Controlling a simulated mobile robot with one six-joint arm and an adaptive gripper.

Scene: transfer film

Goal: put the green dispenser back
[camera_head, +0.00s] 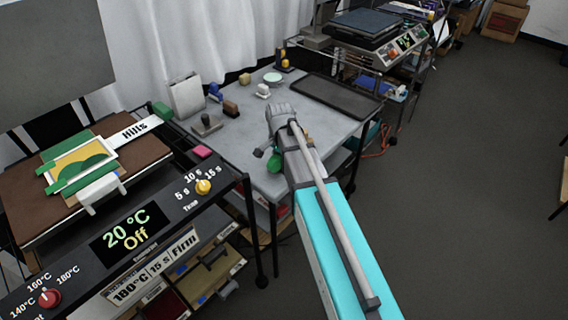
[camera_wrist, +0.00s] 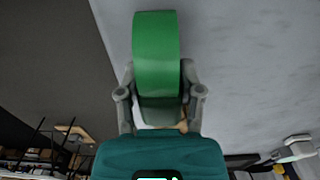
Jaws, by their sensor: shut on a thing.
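The green dispenser (camera_wrist: 155,50) shows in the wrist view as a broad green roll between my two grey fingers. My gripper (camera_wrist: 158,82) is shut on it, and the fingers hide part of its lower sides. In the head view a small green part of the dispenser (camera_head: 274,163) shows beside my gripper, near the front edge of the grey table (camera_head: 240,140). My arm hides the rest. I cannot tell from these views whether the dispenser touches the table.
A dark tray (camera_head: 337,96) lies at the table's right side. Several small items, including a brown block (camera_head: 230,108) and a pale dish (camera_head: 273,78), stand towards the back. A heat press (camera_head: 130,230) is at the left. Open floor lies to the right.

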